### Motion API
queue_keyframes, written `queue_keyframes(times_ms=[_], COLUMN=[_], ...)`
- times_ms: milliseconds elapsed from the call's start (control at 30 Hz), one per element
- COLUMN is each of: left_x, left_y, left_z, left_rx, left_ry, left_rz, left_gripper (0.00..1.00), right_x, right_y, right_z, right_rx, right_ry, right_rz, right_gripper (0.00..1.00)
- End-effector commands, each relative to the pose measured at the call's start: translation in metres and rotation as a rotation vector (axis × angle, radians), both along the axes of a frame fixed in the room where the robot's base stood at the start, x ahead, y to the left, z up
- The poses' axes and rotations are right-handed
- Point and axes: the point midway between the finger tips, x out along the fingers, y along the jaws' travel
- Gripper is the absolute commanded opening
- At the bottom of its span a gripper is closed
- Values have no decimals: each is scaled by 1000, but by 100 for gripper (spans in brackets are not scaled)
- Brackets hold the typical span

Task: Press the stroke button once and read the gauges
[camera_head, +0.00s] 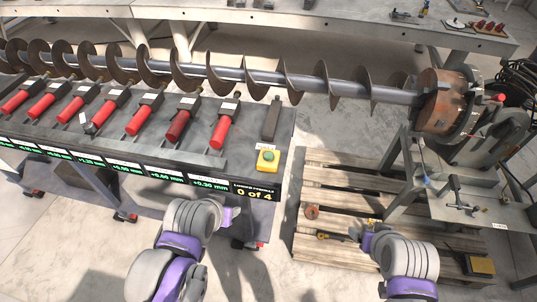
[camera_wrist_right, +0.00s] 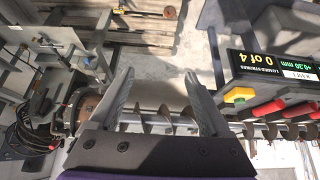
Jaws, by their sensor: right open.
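The stroke button is a green dome (camera_head: 268,155) on a yellow box (camera_head: 267,164) at the bench's right end; the box also shows in the right wrist view (camera_wrist_right: 239,95). Several red-and-black gauges (camera_head: 222,131) stand in a row below the auger (camera_head: 250,76). The display (camera_head: 254,190) reads 0 of 4. My left gripper (camera_head: 232,214) is below the button, apart from it; its jaws are unclear. My right gripper (camera_head: 367,238) is open and empty over the pallet; its fingers (camera_wrist_right: 160,78) are spread.
A wooden pallet (camera_head: 338,172) lies on the floor right of the bench. A grey stand (camera_head: 470,200) with tools is at the right, beside the rusty auger hub (camera_head: 441,100). A long table (camera_head: 330,22) is behind. Clear floor shows between bench and pallet.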

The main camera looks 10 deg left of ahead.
Motion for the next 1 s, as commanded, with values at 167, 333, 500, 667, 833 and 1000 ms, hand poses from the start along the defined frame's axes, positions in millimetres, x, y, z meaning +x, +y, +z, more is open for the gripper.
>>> queue_keyframes(times_ms=[167, 333, 500, 667, 833, 1000], left_x=[1, 1, 0, 0, 0, 0], left_y=[0, 0, 0, 0, 0, 0], left_z=[1, 1, 0, 0, 0, 0], left_rx=[0, 0, 0, 0, 0, 0], left_ry=[-1, -1, -1, -1, 0, 0], left_rz=[0, 0, 0, 0, 0, 0], left_gripper=[50, 50, 50, 50, 50, 50], right_x=[1, 1, 0, 0, 0, 0], right_y=[0, 0, 0, 0, 0, 0], right_z=[1, 1, 0, 0, 0, 0], right_rx=[0, 0, 0, 0, 0, 0], right_ry=[-1, -1, -1, -1, 0, 0], right_rz=[0, 0, 0, 0, 0, 0], right_gripper=[49, 18, 0, 0, 0, 0])
